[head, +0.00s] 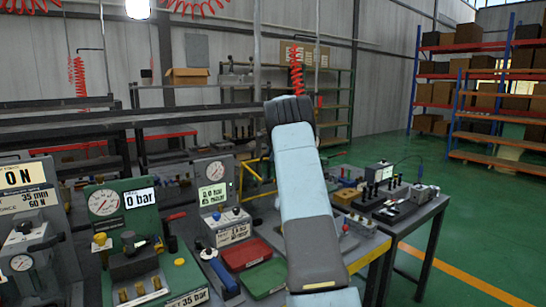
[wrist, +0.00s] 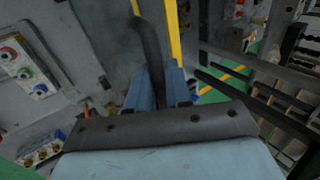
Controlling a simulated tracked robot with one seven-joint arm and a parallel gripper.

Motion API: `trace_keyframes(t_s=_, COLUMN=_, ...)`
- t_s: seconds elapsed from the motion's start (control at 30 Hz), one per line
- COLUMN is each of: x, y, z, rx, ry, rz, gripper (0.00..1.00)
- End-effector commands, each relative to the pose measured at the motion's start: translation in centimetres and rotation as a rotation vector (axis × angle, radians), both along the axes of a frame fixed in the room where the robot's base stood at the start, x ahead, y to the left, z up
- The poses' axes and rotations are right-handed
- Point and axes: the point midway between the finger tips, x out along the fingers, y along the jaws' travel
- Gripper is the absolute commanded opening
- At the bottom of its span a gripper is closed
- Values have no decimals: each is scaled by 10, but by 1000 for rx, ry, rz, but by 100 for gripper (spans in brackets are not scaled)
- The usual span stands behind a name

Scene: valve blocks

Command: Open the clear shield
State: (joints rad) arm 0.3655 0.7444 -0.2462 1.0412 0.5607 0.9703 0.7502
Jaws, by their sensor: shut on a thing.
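The clear shield shows mainly by its yellow frame (head: 252,172), just left of my arm in the head view; its pane is hard to make out. In the wrist view, a yellow frame bar (wrist: 174,35) runs up past my fingers. My gripper (wrist: 160,88) has its two blue fingers closed around a dark, curved bar (wrist: 152,45), which looks like the shield's handle. The exact contact is partly hidden by the gripper body. In the head view my arm covers the gripper and much of the shield.
A green gauge block (head: 125,200) and a grey gauge block (head: 215,190) stand left of my arm. Red (head: 246,252) and green trays lie between. A side table (head: 412,212) with small parts is at right. A panel with coloured buttons (wrist: 25,68) is at left in the wrist view.

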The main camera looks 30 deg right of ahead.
Motion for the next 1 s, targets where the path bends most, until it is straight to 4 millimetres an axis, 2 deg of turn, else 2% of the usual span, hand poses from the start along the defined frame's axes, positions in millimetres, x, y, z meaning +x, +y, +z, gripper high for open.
trace_keyframes(t_s=0.03, x=0, y=2, z=-2, rx=3, ry=2, rz=3, gripper=0)
trace_keyframes(t_s=0.07, x=0, y=2, z=-2, rx=3, ry=2, rz=3, gripper=20)
trace_keyframes(t_s=0.23, x=0, y=1, z=-2, rx=2, ry=3, rz=2, gripper=35)
trace_keyframes(t_s=0.57, x=-3, y=1, z=3, rx=2, ry=3, rz=0, gripper=35)
trace_keyframes(t_s=0.67, x=-9, y=0, z=13, rx=1, ry=2, rz=0, gripper=35)
trace_keyframes(t_s=1.0, x=-42, y=-3, z=71, rx=-1, ry=-2, rz=-1, gripper=35)
